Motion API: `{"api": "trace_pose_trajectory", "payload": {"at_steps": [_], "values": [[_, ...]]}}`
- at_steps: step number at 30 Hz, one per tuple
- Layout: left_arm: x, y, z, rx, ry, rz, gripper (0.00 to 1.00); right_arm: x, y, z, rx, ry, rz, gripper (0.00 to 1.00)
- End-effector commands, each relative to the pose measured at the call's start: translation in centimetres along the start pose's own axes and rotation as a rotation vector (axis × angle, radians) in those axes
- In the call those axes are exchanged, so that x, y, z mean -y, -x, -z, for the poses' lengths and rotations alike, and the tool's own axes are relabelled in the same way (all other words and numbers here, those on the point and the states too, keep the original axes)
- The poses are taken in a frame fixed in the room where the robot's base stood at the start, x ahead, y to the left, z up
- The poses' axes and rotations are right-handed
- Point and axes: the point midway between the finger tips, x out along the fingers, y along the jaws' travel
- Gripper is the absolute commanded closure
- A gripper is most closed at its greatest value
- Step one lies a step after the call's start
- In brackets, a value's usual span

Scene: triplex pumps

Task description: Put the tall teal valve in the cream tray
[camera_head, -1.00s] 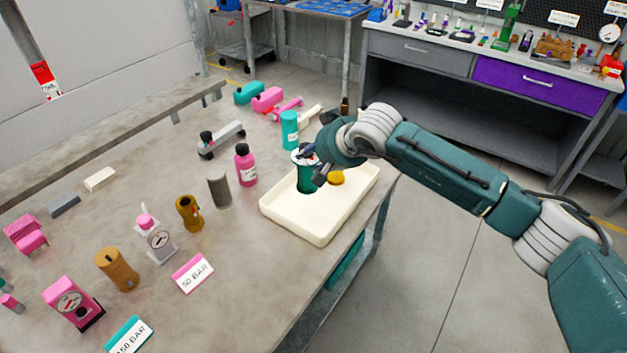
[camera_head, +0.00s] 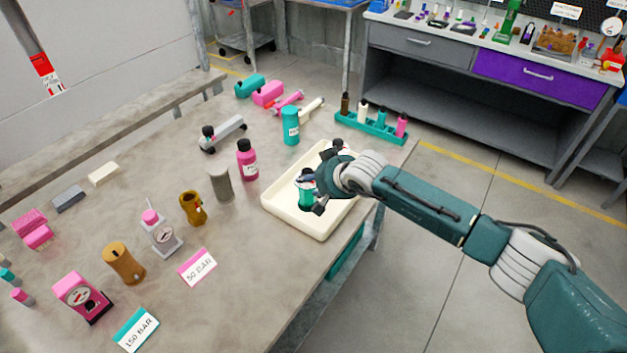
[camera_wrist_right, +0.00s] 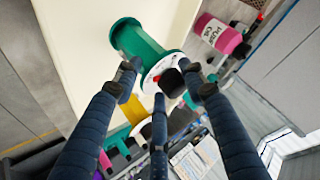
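The tall teal valve (camera_head: 306,194), with a white flange and dark top, stands inside the cream tray (camera_head: 317,229), near its middle. In the right wrist view the valve (camera_wrist_right: 138,42) shows its teal body, white flange and black knob against the tray (camera_wrist_right: 75,45). My right gripper (camera_head: 315,188) is right at the valve's top. In the wrist view its three dark fingers (camera_wrist_right: 158,82) are spread around the flange and knob, with gaps visible, so it looks open. The valve's far side is partly hidden by the fingers. My left gripper is not in view.
A yellow part (camera_wrist_right: 133,110) is in the tray. A teal bottle (camera_head: 291,126) and pink bottle (camera_head: 247,160) stand behind and left of it. A teal rack with bottles (camera_head: 376,128) is at the back right. Several parts and pressure signs fill the left.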

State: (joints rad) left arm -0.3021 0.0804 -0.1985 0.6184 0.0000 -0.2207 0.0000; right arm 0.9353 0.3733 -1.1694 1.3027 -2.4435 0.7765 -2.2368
Motion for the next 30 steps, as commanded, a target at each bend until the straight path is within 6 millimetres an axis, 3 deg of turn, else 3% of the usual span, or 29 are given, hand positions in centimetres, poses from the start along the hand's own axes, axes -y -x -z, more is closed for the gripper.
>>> {"api": "trace_pose_trajectory", "payload": {"at_steps": [14,30], "values": [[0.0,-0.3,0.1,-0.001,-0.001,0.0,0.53,0.0,1.0,0.1,-0.002,0.0,0.001,0.48],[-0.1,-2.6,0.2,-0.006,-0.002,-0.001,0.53,-0.1,10.4,0.1,-0.004,0.001,0.001,0.48]]}}
